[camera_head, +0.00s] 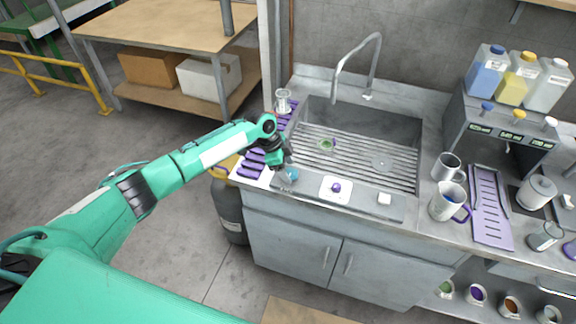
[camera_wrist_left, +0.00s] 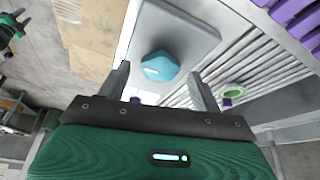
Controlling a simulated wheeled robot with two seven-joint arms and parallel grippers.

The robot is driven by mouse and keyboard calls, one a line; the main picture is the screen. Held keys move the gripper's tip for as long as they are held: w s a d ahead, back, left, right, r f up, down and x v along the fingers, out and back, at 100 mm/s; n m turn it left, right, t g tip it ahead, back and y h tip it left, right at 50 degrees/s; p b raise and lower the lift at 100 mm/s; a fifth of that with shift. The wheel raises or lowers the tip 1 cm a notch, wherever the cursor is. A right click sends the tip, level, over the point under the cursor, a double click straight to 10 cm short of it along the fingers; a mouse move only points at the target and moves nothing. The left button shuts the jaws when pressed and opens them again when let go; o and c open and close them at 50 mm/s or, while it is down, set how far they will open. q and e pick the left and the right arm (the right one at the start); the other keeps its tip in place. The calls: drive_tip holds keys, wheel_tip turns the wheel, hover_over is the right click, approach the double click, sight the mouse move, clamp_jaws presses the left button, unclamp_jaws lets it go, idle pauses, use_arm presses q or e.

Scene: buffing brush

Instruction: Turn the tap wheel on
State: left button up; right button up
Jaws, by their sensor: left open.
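A blue, faceted knob (camera_head: 290,174), the likely tap wheel, sits on the grey front ledge at the left end of the sink. It also shows in the left wrist view (camera_wrist_left: 160,67), ahead of the palm. My left gripper (camera_head: 284,160) is just above and beside this knob, pointing down. In the left wrist view its two fingers (camera_wrist_left: 160,72) are spread, with the knob showing between their tips and nothing held. Whether a finger touches the knob cannot be told. The curved tap (camera_head: 355,65) rises behind the sink. My right gripper is not in view.
A purple rack (camera_head: 252,163) lies left of the sink (camera_head: 400,130). Mugs (camera_head: 447,203) stand right of it. A gas cylinder (camera_head: 229,205) stands below my left forearm.

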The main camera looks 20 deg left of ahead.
use_arm(q)
drive_tip(key=shift+d+f, duration=0.15)
drive_tip(key=shift+f, duration=0.25)
drive_tip(key=shift+c, duration=0.3)
drive_tip(key=c, duration=0.9)
drive_tip(key=shift+c, duration=0.2)
